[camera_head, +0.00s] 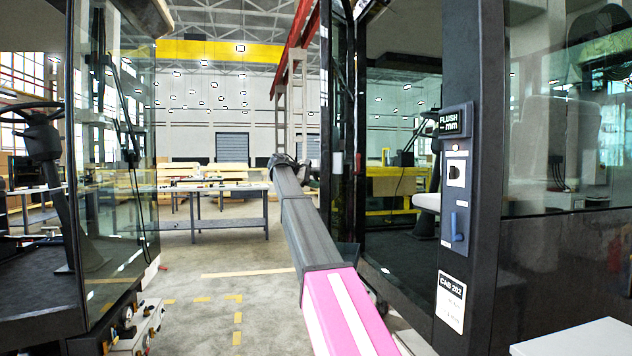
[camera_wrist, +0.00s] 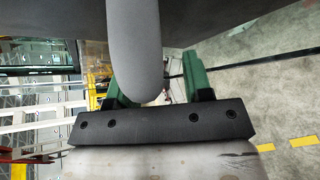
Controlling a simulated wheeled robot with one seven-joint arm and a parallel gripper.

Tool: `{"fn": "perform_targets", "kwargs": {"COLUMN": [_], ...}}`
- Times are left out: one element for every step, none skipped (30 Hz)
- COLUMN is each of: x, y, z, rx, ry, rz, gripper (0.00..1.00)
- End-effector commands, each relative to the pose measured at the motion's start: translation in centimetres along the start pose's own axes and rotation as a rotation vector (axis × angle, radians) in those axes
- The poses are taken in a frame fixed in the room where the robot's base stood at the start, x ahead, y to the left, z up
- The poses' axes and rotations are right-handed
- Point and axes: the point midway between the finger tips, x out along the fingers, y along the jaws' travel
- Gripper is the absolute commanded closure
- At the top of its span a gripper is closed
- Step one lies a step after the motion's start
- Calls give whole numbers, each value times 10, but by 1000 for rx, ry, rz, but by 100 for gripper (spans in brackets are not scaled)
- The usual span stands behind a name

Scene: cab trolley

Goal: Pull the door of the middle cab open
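The cab labelled CAB 202 (camera_head: 451,302) stands at the right in the head view. A dark-framed glass door (camera_head: 338,60) shows nearly edge-on at the far side of its doorway and appears swung out. The cab floor and seat show through the doorway. My arm reaches forward past the doorway's left side, with my gripper (camera_head: 300,168) at its far end, small and partly hidden near the door. In the wrist view my gripper (camera_wrist: 148,62) has its two green fingers apart. A grey rounded part overlaps the left finger; I cannot tell what it is. No door handle is clearly seen between the fingers.
Another glazed cab (camera_head: 110,170) stands at the left. The aisle floor (camera_head: 215,285) between the cabs is clear. A workbench (camera_head: 225,190) stands farther back. A dark pillar with a FLUSH display (camera_head: 455,122) and a blue lever (camera_head: 457,228) is close at the right.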

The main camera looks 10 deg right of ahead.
Motion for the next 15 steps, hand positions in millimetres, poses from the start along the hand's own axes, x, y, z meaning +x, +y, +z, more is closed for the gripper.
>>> {"fn": "perform_targets", "kwargs": {"x": [0, -1, -2, -4, -7, -12, -16, -21, -28, -33, -39, -47, -53, -59, -66], "y": [-1, -1, -1, -1, -1, -1, -1, -1, -1, -1, 0, 0, 0, -1, 0], "z": [0, 0, 0, 0, 0, 0, 0, 0, 0, 0, 0, -1, -1, -1, -1], "rx": [0, 0, 0, 0, 0, 0, 0, 0, 0, 0, 0, 0, 0, -1, -1], "ry": [0, 0, 0, 1, 1, 2, 2, 2, 2, 2, 2, 3, 3, 2, 1], "rz": [-2, -2, -2, -2, -2, -2, -1, -1, -2, -2, -1, -1, 0, -1, -1], "gripper": [56, 56, 56, 56, 56, 56, 56, 56, 56, 56, 56, 56, 56, 56, 56]}}
